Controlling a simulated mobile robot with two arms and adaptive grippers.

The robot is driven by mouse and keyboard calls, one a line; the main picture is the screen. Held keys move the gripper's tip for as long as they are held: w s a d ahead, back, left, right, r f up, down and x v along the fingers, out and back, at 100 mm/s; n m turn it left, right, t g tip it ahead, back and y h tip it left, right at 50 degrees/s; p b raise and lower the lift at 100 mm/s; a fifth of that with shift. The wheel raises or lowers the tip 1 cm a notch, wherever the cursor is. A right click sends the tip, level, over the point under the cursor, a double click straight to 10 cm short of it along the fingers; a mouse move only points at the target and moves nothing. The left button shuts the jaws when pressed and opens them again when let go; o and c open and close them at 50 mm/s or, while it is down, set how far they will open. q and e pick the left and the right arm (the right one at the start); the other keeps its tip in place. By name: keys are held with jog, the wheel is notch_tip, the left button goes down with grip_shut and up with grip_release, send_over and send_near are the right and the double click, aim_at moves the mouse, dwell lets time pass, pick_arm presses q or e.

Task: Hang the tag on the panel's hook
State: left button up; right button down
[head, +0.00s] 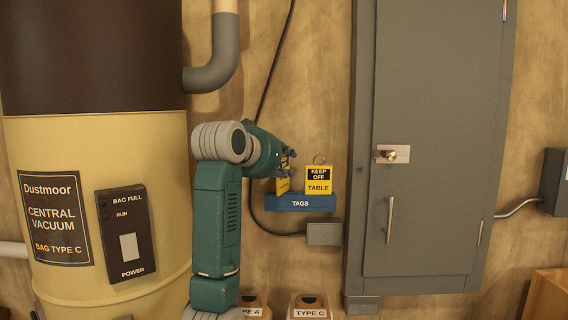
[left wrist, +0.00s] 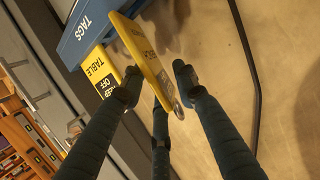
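A yellow tag (head: 283,184) stands in the blue TAGS holder (head: 300,203), partly hidden by my left gripper (head: 289,160). In the left wrist view this tag (left wrist: 142,52) lies between the spread fingers of my left gripper (left wrist: 158,84), with a gap to the right finger. The gripper is open. A second yellow and black tag, KEEP OFF TABLE (head: 318,181), stands to its right in the holder with a ring on top; it also shows in the left wrist view (left wrist: 101,70). The grey panel (head: 430,110) carries a plate with a brass-coloured hook or knob (head: 393,154). My right gripper is out of view.
A grey box (head: 324,233) is on the wall below the holder, with a black cable (head: 258,110) running up. The vacuum tank (head: 90,190) stands at left. Bag boxes (head: 307,304) are at the bottom. The panel has a vertical handle (head: 390,220).

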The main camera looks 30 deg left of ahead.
pick_arm(q)
jog(key=shift+r, duration=0.1)
jog(key=shift+r, duration=0.3)
jog(key=shift+s+d, duration=0.1)
jog(key=shift+s, duration=0.25)
jog(key=b+v, duration=0.2)
jog(key=v, duration=0.9)
jog(key=shift+s+b, duration=0.15)
jog(key=shift+b, duration=0.2)
jog(key=shift+d+r, duration=0.1)
jog(key=shift+r, duration=0.05)
